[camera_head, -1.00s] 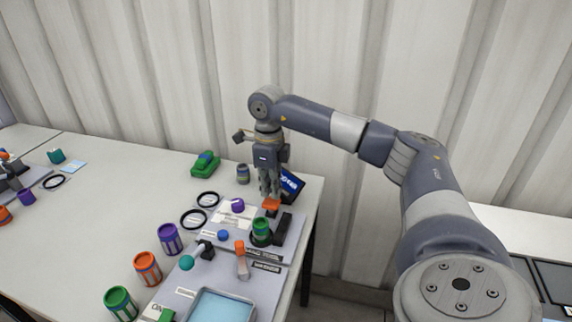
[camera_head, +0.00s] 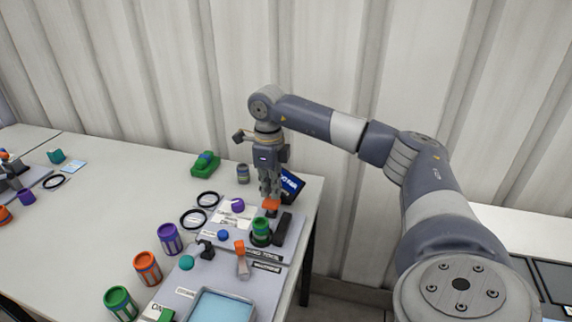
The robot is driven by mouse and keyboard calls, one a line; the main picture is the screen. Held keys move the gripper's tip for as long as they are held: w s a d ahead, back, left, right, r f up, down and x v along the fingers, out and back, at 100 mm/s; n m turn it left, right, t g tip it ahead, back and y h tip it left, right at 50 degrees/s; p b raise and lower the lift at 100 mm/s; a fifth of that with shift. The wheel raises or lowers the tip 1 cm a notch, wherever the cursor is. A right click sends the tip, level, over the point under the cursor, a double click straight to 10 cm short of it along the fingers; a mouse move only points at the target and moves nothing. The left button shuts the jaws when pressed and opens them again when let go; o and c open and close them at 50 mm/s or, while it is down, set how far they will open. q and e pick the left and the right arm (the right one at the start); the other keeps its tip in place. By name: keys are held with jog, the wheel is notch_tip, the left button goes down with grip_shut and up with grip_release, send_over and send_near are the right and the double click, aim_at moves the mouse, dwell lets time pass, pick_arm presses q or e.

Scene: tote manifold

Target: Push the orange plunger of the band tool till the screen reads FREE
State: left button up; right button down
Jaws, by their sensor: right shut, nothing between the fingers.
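The band tool's orange plunger (camera_head: 271,204) stands on the pale station board at the table's right end. My right gripper (camera_head: 270,196) points straight down over it, shut and empty, with its fingertips at the plunger's top; I cannot tell whether they touch. A green jar (camera_head: 261,228) sits in a dark holder just in front, beside a black block (camera_head: 283,224). The screen (camera_head: 292,185) is tilted behind the gripper, blue with white letters. It is partly hidden and too small to read surely. My left gripper is not in view.
Two black rings (camera_head: 193,219), a purple ball (camera_head: 238,205) and a blue ball (camera_head: 223,234) lie left of the tool. Purple, orange and green cans (camera_head: 148,268) line the table's front left. A green object (camera_head: 205,163) and a grey jar (camera_head: 243,173) stand behind. The table's left middle is clear.

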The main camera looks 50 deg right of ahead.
aim_at(271, 201)
jog(key=shift+f+b, duration=0.45)
jog(key=shift+f, duration=0.4)
jog(key=shift+f+b, duration=0.7)
jog(key=shift+f, duration=0.55)
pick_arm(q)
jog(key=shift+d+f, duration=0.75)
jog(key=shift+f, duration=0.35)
pick_arm(e)
jog(key=shift+r, duration=0.15)
jog(key=shift+r+p, duration=0.2)
jog(key=shift+p, duration=0.15)
notch_tip(271, 201, up, 3)
jog(key=p, duration=0.3)
jog(key=shift+r, duration=0.35)
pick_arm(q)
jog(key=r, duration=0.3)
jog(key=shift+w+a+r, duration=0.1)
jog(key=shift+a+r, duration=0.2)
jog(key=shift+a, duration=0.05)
